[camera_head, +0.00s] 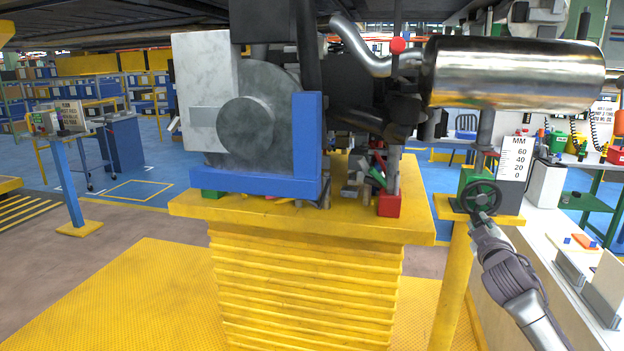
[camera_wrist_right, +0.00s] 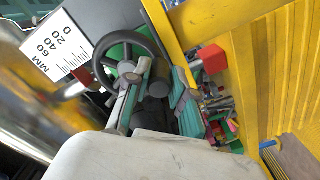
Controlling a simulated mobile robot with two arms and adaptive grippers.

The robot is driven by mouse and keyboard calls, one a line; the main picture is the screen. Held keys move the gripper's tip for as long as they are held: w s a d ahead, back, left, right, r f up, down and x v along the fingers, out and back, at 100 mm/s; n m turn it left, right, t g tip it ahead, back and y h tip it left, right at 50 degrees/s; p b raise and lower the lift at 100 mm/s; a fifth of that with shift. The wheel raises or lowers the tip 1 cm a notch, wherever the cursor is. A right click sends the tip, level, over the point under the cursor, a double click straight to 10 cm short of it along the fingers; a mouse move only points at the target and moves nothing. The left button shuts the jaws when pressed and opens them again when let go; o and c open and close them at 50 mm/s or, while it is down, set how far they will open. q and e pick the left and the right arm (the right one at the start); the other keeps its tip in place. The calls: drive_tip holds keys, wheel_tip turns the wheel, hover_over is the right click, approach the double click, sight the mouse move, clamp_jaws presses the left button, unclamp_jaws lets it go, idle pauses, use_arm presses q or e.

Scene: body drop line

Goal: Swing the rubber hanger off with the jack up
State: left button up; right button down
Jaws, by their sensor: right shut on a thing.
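My right gripper (camera_head: 482,216) is shut at the lower rim of a black handwheel (camera_head: 483,196), on the front of a green jack box (camera_head: 470,178). In the right wrist view the handwheel (camera_wrist_right: 103,43) shows behind the gripper fingers (camera_wrist_right: 157,88); the exact grip point is partly hidden. A grey post rises above the jack towards a shiny muffler (camera_head: 515,73), whose bent pipe runs left. A red ball (camera_head: 397,46) tops a rod left of the muffler. I cannot make out the rubber hanger for certain. My left gripper is not in view.
A white MM scale (camera_head: 514,158) stands beside the handwheel. A yellow lift table (camera_head: 300,222) bears a large engine block in a blue bracket (camera_head: 306,140). A white bench (camera_head: 535,250) lies right of my arm. Vehicle underbody spans the top.

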drive_tip(key=shift+w+a+r, duration=0.15)
drive_tip(key=shift+a, duration=0.45)
drive_tip(key=shift+w+a+r, duration=0.1)
drive_tip(key=shift+a+r, duration=0.05)
drive_tip(key=shift+a, duration=0.45)
